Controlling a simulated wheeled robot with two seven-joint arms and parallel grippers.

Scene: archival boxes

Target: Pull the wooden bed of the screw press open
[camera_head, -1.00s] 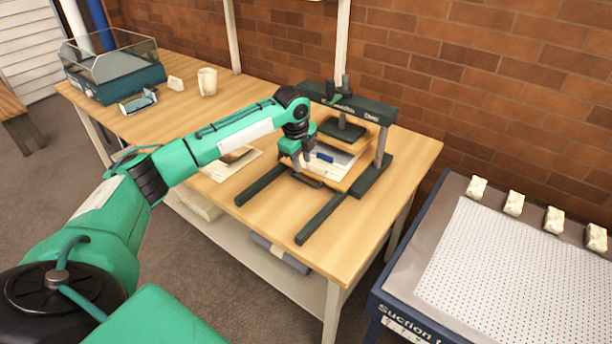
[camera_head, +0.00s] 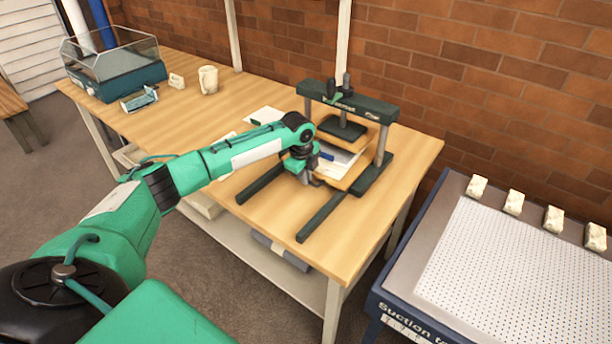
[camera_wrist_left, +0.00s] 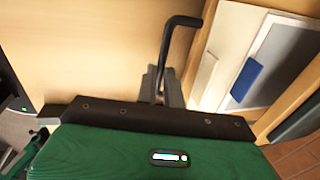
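The screw press (camera_head: 372,107) stands on the wooden table with its dark beam across the back. Its two dark rails (camera_head: 322,217) run toward the table's front edge. The wooden bed (camera_head: 354,177) sits between the posts, with papers and a small blue item on it. My left gripper (camera_head: 314,181) is at the bed's front edge, low over the table. In the left wrist view a dark bent handle (camera_wrist_left: 177,45) passes between its close-set fingers (camera_wrist_left: 162,86), which look shut on it. My arm partly hides the handle in the head view. My right gripper is out of view.
A mug (camera_head: 208,79) and a glass-topped teal case (camera_head: 113,68) stand at the table's far left. Papers (camera_head: 262,116) lie left of the press. A suction table (camera_head: 480,255) with several pale blocks stands at the right. The front left rail area is narrow.

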